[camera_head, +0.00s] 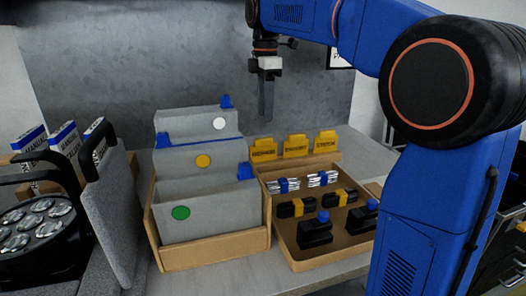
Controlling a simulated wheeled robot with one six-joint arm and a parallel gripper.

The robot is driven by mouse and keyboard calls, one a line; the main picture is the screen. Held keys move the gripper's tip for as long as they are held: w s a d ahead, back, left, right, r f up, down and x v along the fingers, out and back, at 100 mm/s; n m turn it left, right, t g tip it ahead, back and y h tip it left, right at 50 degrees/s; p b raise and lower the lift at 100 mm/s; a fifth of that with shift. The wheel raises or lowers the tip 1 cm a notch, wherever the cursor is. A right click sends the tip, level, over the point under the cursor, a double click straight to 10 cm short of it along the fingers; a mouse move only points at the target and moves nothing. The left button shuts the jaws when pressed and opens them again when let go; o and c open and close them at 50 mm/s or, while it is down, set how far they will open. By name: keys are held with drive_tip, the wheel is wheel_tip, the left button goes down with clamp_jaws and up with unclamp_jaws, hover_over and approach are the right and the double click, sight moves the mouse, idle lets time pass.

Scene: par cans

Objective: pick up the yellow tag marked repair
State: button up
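Three yellow tags stand upright in a row in a low cardboard holder behind the small-parts tray: a left tag (264,149), a middle tag (295,146) and a right tag (325,143). Each has dark lettering, too small to read surely, so I cannot tell which one says repair. My gripper (266,118) hangs pointing down above and behind the left tag in the picture, apart from the tags. Its fingers overlap from this side, so their opening does not show. Nothing visible hangs from them.
A cardboard box (215,250) with grey dividers bearing white, yellow and green dots stands left of the tags. An open tray (335,254) with clips and black parts lies in front of them. A par can (38,232) and upright manuals (62,140) are at left.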

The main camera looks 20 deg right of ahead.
sight(264, 138)
wheel_tip(264, 138, down, 7)
drive_tip(key=shift+r, duration=0.1)
drive_tip(key=shift+a+f, duration=0.15)
drive_tip(key=shift+f, duration=1.2)
drive_tip(key=shift+a+f, duration=0.1)
drive_tip(key=shift+f, duration=1.25)
clamp_jaws()
